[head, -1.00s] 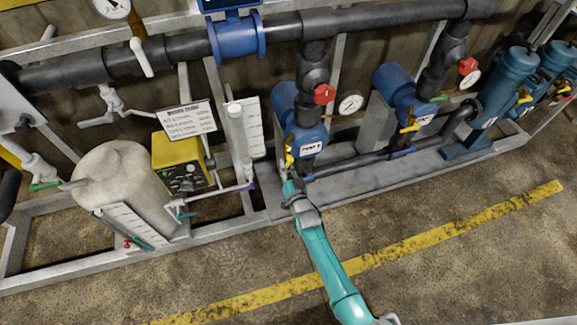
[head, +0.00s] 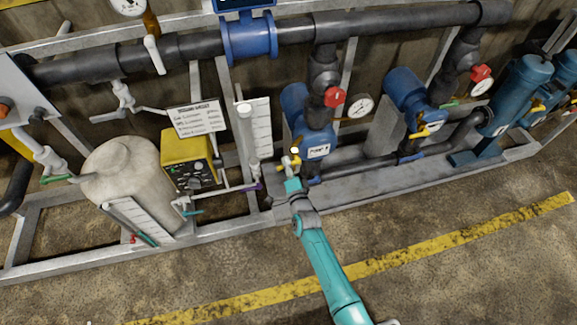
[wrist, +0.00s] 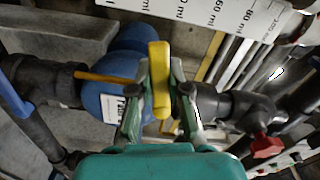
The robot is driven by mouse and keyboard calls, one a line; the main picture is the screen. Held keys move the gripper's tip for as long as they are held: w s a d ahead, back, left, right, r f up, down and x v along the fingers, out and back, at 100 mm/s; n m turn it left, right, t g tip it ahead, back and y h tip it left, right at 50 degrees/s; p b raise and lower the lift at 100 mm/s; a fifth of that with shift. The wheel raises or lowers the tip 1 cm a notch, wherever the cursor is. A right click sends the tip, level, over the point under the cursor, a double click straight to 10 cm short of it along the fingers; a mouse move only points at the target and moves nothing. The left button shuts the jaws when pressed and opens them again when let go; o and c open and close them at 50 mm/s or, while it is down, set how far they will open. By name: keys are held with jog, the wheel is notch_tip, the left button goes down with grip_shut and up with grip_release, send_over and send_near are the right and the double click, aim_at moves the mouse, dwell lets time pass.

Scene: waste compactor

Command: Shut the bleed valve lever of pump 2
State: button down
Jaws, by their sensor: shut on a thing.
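The left blue pump (head: 296,103) carries a white label whose number is too small to read for sure. It also shows in the wrist view (wrist: 105,92). At its lower left is a yellow lever (head: 296,156). My gripper (head: 293,177) is at this lever, at the end of the teal arm. In the wrist view, my gripper (wrist: 161,78) is shut on the yellow lever (wrist: 160,60), one finger on each side. The lever runs up and down in that picture. Its pivot is hidden behind my gripper.
A second blue pump (head: 404,92) with its own yellow lever (head: 427,130) stands to the right. A red valve handle (head: 334,97) and a gauge (head: 359,106) sit near the left pump. A beige tank (head: 120,172) and yellow controller (head: 188,160) stand left. The floor in front is open.

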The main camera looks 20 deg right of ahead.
jog(key=shift+r+m, duration=0.2)
jog(key=shift+m, duration=0.45)
jog(key=shift+r+m, duration=0.2)
jog(key=shift+m, duration=0.45)
jog(key=shift+r, duration=0.1)
jog(key=c, duration=1.1)
grip_release()
jog(key=shift+s, duration=0.1)
jog(key=s, duration=1.1)
jog(key=shift+s, duration=0.4)
